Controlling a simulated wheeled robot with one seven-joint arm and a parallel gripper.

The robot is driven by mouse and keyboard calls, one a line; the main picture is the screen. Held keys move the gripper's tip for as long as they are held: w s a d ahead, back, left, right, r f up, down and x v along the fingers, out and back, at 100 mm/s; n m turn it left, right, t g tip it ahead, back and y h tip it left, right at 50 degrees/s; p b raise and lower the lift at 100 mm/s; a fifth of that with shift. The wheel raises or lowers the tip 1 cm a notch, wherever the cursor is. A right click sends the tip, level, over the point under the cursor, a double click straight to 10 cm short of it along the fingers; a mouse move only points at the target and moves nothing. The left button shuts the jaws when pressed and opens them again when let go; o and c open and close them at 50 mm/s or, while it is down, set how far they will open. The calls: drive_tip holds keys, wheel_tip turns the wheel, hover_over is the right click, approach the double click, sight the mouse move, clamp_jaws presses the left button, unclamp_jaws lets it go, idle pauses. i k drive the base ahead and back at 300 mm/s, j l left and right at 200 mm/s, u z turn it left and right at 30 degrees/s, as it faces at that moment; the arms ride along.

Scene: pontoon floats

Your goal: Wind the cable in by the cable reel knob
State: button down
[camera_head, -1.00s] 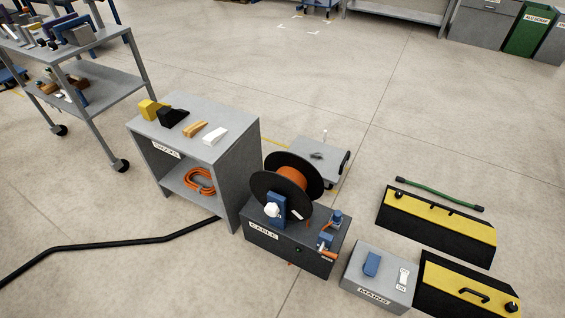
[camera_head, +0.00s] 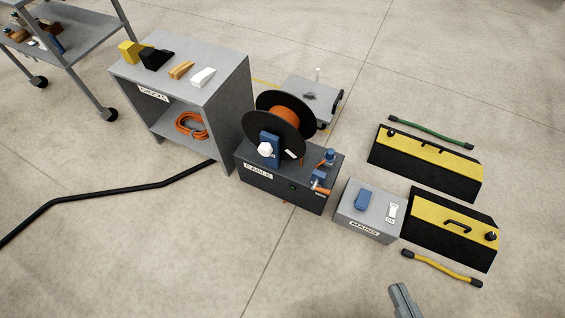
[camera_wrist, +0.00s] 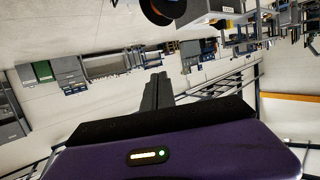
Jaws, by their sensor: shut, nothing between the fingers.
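The cable reel (camera_head: 267,133) stands on a dark box labelled CABLE (camera_head: 285,185), with two black flanges and orange cable wound between them. The white knob (camera_head: 265,149) is on its near face, by a blue upright (camera_head: 270,160). An orange cable end (camera_head: 321,190) shows at a blue fitting on the box's right. My gripper (camera_head: 402,292) shows at the lower edge, right of and apart from the reel. In the wrist view my gripper (camera_wrist: 158,80) is shut and empty; part of the reel (camera_wrist: 165,10) shows at the top.
A grey MAINS box (camera_head: 365,212) with a blue lever and white switch stands right of the reel. Yellow-black ramps (camera_head: 440,225) lie further right. A grey CHOCKS stand (camera_head: 225,85) is close on the left.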

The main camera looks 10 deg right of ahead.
sight(266, 149)
drive_tip(key=i+j, duration=0.1)
drive_tip(key=j, duration=0.25)
drive_tip(key=i+j, duration=0.15)
drive_tip(key=j, duration=0.25)
drive_tip(key=i+j, duration=0.1)
drive_tip(key=j, duration=0.25)
drive_tip(key=i+j, duration=0.1)
drive_tip(key=j, duration=0.25)
drive_tip(key=i+j, duration=0.1)
drive_tip(key=j, duration=0.3)
drive_tip(key=i+j, duration=0.15)
drive_tip(key=j, duration=0.2)
drive_tip(key=z, duration=0.05)
